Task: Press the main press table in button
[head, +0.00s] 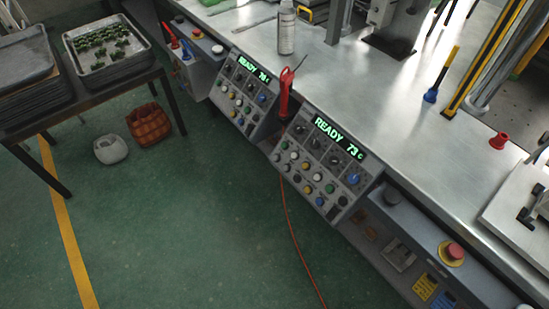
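Two grey control panels with many coloured buttons and knobs are fixed along the front of the metal bench. The nearer panel (309,178) has a green display (338,137) reading "READY 73 C". The farther panel (237,101) has a similar display (254,70) reading "READY 76 C" or close to it. Labels on the buttons are too small to read, so I cannot tell which one is the table in button. A red mushroom button (455,251) on a yellow ring sits on the lower ledge at the right. Neither of my grippers is in view.
A red-handled tool (285,93) stands between the panels, with an orange cord hanging to the floor. A bottle (287,28) and press columns stand on the bench (400,118). A rack with trays (108,52) is at upper left.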

